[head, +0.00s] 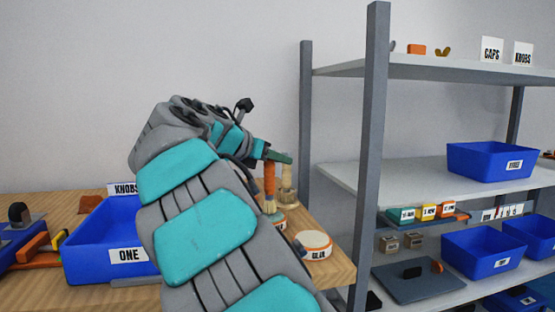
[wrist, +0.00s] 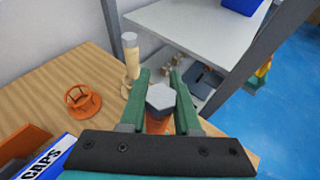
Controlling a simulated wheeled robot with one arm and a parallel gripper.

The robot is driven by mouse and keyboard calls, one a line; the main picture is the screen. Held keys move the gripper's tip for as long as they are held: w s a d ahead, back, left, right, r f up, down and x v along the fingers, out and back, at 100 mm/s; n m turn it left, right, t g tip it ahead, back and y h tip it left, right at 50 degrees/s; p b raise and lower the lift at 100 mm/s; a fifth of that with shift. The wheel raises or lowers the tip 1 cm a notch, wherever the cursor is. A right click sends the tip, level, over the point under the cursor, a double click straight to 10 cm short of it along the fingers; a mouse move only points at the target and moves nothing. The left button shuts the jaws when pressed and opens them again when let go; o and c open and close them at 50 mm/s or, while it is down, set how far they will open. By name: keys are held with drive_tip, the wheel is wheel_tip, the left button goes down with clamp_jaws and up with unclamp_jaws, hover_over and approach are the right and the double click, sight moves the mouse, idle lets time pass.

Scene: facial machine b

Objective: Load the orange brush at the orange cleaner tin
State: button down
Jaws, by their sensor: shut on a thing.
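My gripper (head: 280,157) is shut on the orange brush (head: 269,181), which hangs roughly upright with its pale bristles down. In the wrist view, the brush's grey hexagonal top (wrist: 160,97) sits between the green fingers of my gripper (wrist: 160,82). The bristles are close to a small tin (head: 278,222), partly hidden by my arm; I cannot tell whether they touch it. I cannot tell which tin is the cleaner.
A beige brush (head: 289,182) stands upright just behind, also in the wrist view (wrist: 131,55). An orange ringed holder (wrist: 83,98) is on the wooden table (wrist: 45,92). A shelf post (head: 371,150) rises to the right. A blue bin (head: 95,255) is left of my arm.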

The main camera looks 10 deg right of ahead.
drive_tip(key=shift+f, duration=0.55)
idle(1.2)
drive_tip(key=shift+r, duration=0.15)
wheel_tip(320, 180, up, 7)
drive_tip(key=p, duration=0.4)
drive_tip(key=shift+p, duration=0.4)
idle(0.6)
